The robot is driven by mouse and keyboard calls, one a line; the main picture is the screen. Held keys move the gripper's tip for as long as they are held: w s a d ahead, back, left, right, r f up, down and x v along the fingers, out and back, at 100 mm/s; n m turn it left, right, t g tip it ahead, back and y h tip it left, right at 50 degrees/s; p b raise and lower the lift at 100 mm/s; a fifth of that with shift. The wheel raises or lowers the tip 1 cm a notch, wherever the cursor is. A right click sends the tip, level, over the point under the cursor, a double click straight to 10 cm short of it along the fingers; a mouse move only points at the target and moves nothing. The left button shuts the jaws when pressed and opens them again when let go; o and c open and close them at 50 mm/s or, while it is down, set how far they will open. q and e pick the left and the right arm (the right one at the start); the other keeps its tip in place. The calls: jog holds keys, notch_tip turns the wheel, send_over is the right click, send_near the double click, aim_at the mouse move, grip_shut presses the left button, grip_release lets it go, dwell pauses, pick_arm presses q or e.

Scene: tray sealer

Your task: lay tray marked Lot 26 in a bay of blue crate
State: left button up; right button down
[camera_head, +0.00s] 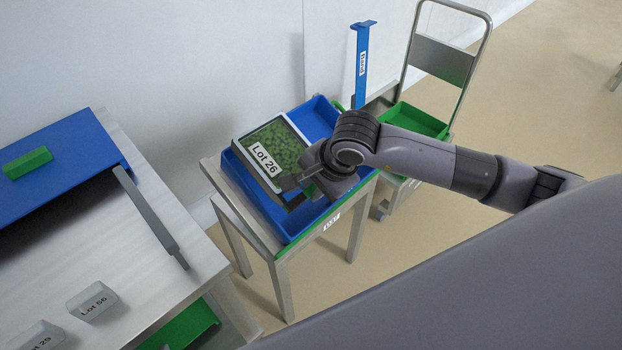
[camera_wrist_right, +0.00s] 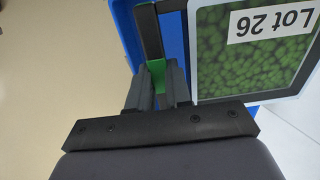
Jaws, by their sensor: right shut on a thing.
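The tray marked Lot 26 (camera_head: 279,142) has a pale rim, green contents and a white label. It is over the left and middle of the blue crate (camera_head: 318,114); whether it touches the crate I cannot tell. In the right wrist view the tray (camera_wrist_right: 245,65) lies beside my fingers, with blue crate wall (camera_wrist_right: 127,35) behind. My right gripper (camera_head: 303,182) is at the tray's right side, shut on the tray, seemingly by a dark bar at its edge. In the wrist view the gripper (camera_wrist_right: 157,75) partly covers this grip. My left gripper is out of view.
The crate stands on a small table (camera_head: 282,280). A blue labelled post (camera_head: 361,65) and a trolley (camera_head: 440,60) with a green tray (camera_head: 415,120) stand behind it. At left, a bench (camera_head: 150,265) carries a blue plate (camera_head: 75,160), a green block (camera_head: 27,162) and lot-marked blocks (camera_head: 92,299).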

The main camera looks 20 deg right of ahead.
jog(key=shift+w+a+f+b, duration=0.1)
jog(key=shift+w+f+b, duration=0.05)
jog(key=shift+f+b, duration=0.4)
jog(key=b+x, duration=0.1)
jog(key=x, duration=0.1)
jog(key=shift+w+f+b, duration=0.15)
jog(key=shift+f+b, duration=0.15)
jog(key=b+x, duration=0.2)
jog(key=x, duration=0.1)
jog(key=shift+f, duration=0.15)
jog(key=shift+w+f+b, duration=0.2)
jog(key=shift+f+b, duration=0.15)
jog(key=shift+b, duration=0.25)
jog(key=shift+w+a+f+b, duration=0.1)
jog(key=shift+w+f+b, duration=0.1)
jog(key=shift+f+b, duration=0.25)
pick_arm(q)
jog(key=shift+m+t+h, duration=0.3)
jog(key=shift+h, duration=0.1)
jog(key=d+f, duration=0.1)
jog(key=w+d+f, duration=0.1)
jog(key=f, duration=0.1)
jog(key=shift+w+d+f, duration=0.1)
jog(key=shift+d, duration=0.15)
pick_arm(e)
jog(key=shift+w, duration=0.1)
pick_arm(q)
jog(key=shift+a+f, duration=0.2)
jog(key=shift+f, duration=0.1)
